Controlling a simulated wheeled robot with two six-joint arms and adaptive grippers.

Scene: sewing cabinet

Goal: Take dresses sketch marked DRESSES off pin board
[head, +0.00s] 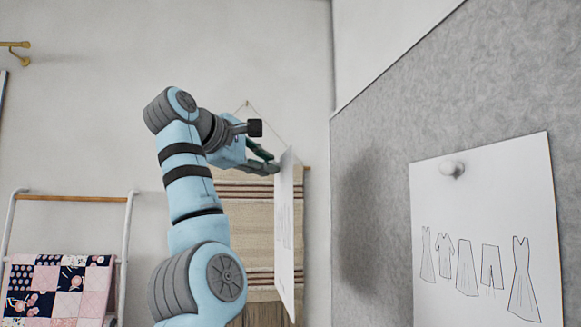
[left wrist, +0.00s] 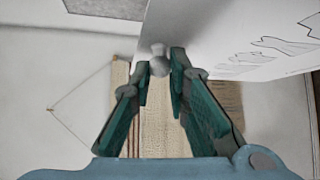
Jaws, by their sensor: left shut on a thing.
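My left gripper (head: 268,163) is shut on the white round knob (left wrist: 158,50) at the top of a white sketch sheet (head: 288,240). In the head view the sheet hangs upright and nearly edge-on, clear of the grey pin board (head: 385,150). In the left wrist view the sheet (left wrist: 215,35) shows outline drawings at the right; no DRESSES marking is readable. Another white sheet (head: 480,200) is on the board under a white knob (head: 453,168), with several drawn garments, dresses among them. My right gripper is not in view.
A striped woven hanging (head: 240,210) is on the pale wall behind my left gripper. A white rack (head: 130,220) with a patchwork quilt (head: 70,285) stands at the lower left. A dark shadow lies on the board beside the held sheet, with open space between them.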

